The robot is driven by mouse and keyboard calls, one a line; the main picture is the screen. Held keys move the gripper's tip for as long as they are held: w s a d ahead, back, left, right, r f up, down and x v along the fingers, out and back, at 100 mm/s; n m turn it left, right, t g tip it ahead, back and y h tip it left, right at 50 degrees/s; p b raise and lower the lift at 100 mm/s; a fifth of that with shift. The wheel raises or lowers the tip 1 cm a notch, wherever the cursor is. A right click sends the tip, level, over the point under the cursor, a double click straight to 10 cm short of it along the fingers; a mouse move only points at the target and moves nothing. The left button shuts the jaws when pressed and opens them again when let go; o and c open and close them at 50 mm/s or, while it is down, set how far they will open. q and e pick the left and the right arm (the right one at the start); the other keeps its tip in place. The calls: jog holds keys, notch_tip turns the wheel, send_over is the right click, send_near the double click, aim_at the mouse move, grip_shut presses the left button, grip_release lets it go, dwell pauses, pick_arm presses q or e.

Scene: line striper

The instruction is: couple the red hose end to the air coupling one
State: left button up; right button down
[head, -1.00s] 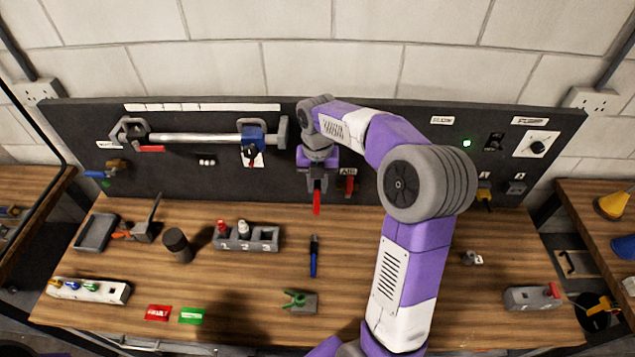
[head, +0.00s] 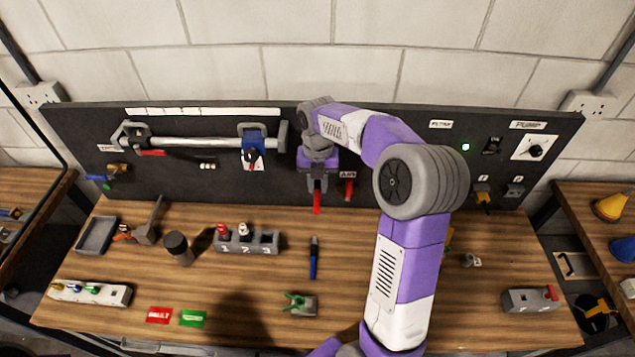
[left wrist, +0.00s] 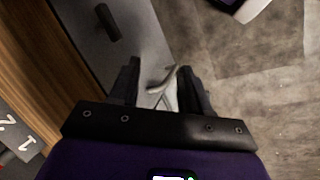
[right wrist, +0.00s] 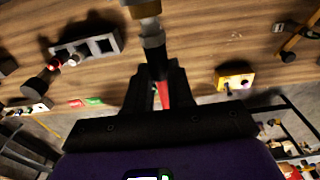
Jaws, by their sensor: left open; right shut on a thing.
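My right gripper (head: 316,186) is at the black back panel, left of the AIR label, and is shut on the red hose end (head: 316,203). In the right wrist view its fingers (right wrist: 157,88) close around the red hose end (right wrist: 162,94), with a dark and pale collar beyond the fingertips. A brass fitting (right wrist: 140,10) at the top edge lines up with that collar, and it looks like the air coupling; whether they are joined I cannot tell. My left gripper (left wrist: 160,88) is open and shows only in the left wrist view, near the bench edge.
A red-handled valve (head: 348,189) sits just right of my right gripper. On the bench are a numbered grey block (head: 262,250), a blue marker (head: 313,260), a dark cylinder (head: 178,248) and a green-topped clamp (head: 298,304). Bare wood lies between them.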

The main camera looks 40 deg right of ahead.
jog(key=shift+w+d+p, duration=0.5)
jog(key=shift+w+p, duration=0.1)
jog(key=shift+p, duration=0.15)
jog(key=c, duration=0.9)
grip_release()
jog(key=shift+w, duration=0.1)
jog(key=shift+o, duration=0.4)
jog(key=shift+o, duration=1.2)
notch_tip(320, 180, up, 7)
jog(key=p, duration=0.6)
jog(key=shift+d+p, duration=0.15)
jog(key=shift+p, duration=0.2)
